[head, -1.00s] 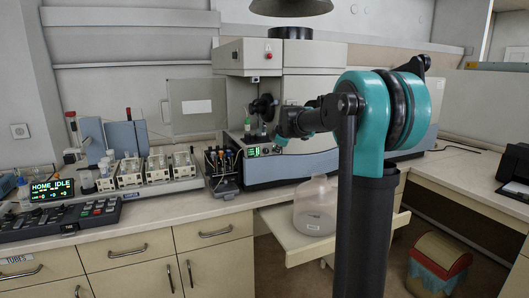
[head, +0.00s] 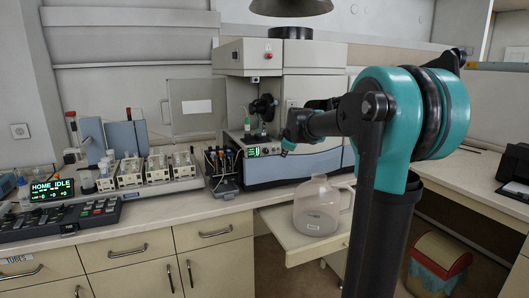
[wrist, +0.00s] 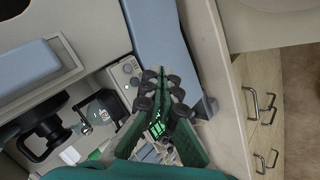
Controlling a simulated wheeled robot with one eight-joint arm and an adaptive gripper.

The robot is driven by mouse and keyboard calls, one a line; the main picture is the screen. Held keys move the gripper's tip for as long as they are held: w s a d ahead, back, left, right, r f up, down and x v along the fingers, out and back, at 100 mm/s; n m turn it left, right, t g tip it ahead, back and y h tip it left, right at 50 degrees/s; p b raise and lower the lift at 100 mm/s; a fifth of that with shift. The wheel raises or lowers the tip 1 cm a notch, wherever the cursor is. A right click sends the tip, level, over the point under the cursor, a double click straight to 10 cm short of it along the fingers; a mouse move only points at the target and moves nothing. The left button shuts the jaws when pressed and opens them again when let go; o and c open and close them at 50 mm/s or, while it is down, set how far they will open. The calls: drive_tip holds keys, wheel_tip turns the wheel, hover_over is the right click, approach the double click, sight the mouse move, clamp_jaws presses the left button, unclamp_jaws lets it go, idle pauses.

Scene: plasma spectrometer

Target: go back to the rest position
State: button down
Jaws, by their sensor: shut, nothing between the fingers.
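My gripper (wrist: 160,88) is shut and empty in the wrist view, its dark fingertips together over the front of the spectrometer. In the head view my gripper (head: 288,147) is small and points down, in front of the spectrometer (head: 310,92) and right of its small green-lit panel (head: 263,151). My teal and black arm stands at the right of the head view and hides part of the instrument. In the wrist view the spectrometer's blue-grey front (wrist: 165,40) lies behind the fingers.
A clear plastic jug (head: 318,208) stands on a pulled-out shelf (head: 305,247) below the gripper. A rack of vials (head: 222,168), a pump row (head: 145,170) and a "HOME IDLE" display (head: 52,189) stand on the bench at left. A bin (head: 440,262) stands on the floor at right.

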drive_tip(key=shift+s+d, duration=0.1)
drive_tip(key=shift+s, duration=0.25)
drive_tip(key=s+d+f+m+g, duration=0.1)
drive_tip(key=s+f+m, duration=0.3)
drive_tip(key=s+f, duration=0.5)
drive_tip(key=s+f+m+g, duration=0.2)
drive_tip(key=s+f+m, duration=0.2)
drive_tip(key=s+f, duration=0.5)
drive_tip(key=s+d+f+m+g+h, duration=0.1)
drive_tip(key=s+f+m, duration=0.4)
drive_tip(key=s, duration=1.5)
wheel_tip(320, 180, down, 4)
drive_tip(key=shift+d+f+g, duration=0.1)
drive_tip(key=shift+d+g, duration=0.2)
